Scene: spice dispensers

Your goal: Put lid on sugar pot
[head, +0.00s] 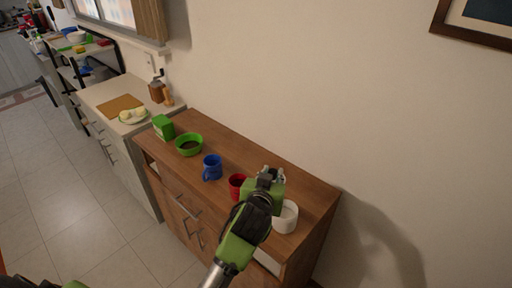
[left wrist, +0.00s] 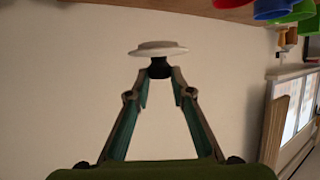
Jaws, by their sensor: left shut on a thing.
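The white sugar pot (head: 285,218) stands near the right end of the wooden cabinet top in the head view, partly covered by my left arm. In the left wrist view, my left gripper (left wrist: 159,74) is shut on the black knob of a flat white lid (left wrist: 158,48). The lid is held clear of the cabinet, with the wall behind it. In the head view my left gripper (head: 270,176) is over the cabinet beside the pot, and I cannot make out the lid there. My right gripper is not in view.
A red mug (head: 237,183), a blue mug (head: 212,167), a green bowl (head: 189,145) and a green box (head: 163,127) stand in a row leftward on the cabinet (head: 267,155). The wall closes off the back. The front left strip of the top is clear.

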